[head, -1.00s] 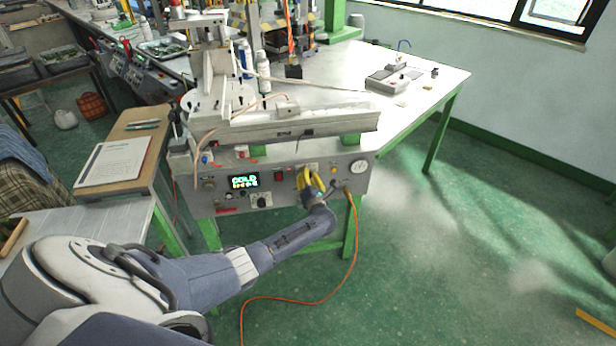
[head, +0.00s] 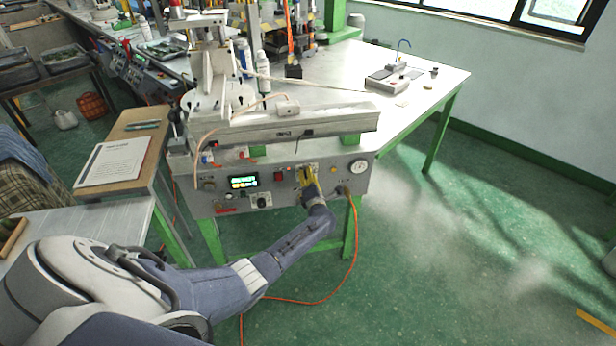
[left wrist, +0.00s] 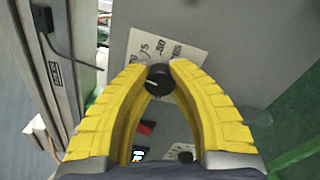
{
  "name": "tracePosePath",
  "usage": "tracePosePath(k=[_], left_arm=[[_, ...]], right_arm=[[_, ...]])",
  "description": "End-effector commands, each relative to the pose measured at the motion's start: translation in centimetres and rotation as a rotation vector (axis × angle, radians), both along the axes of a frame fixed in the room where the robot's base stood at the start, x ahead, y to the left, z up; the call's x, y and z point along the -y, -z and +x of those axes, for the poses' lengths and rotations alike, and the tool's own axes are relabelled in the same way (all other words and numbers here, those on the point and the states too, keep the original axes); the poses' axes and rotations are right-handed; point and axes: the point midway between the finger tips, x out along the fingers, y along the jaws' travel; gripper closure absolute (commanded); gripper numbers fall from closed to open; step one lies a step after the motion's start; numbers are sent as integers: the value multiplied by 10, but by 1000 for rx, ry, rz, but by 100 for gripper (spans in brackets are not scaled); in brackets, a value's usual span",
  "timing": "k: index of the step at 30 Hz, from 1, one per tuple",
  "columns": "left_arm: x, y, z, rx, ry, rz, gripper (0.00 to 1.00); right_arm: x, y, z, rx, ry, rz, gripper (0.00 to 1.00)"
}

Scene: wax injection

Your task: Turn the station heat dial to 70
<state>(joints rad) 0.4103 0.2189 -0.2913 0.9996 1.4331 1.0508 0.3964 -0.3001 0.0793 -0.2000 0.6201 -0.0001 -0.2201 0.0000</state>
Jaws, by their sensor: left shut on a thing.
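My left gripper (head: 308,174) is at the front panel of the station (head: 290,205). In the left wrist view its yellow fingertips (left wrist: 159,76) are shut on a black dial (left wrist: 159,82), with a fingertip on each side. A white mark on the dial points left in that view. Behind it is a pale scale plate (left wrist: 163,45) with tilted numbers, among them what looks like 75 and 80; the fingers hide part of it. In the head view the fingers mostly hide the dial. The panel display (head: 243,182) is lit with small text I cannot read. My right gripper is not in view.
A red switch (head: 279,177) and a lower knob (head: 261,201) sit left of the gripper. A round gauge (head: 358,167) is to the right. An orange cable (head: 355,240) hangs from the panel beside my left arm. The floor at the right is clear.

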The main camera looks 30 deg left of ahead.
Motion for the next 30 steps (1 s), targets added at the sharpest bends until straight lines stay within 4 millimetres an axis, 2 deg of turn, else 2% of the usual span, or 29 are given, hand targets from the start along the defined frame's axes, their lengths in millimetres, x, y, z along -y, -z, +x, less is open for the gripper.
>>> tracePosePath(k=[1,21,22,30], left_arm=[[-3,6,-4,-18,-9,8,100],[-4,6,-5,-62,-10,53,100],[-4,6,-5,-62,-10,53,77],[-2,3,-2,-57,-5,54,48]], right_arm=[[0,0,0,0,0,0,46],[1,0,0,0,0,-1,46],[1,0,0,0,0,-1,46],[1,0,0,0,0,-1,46]])
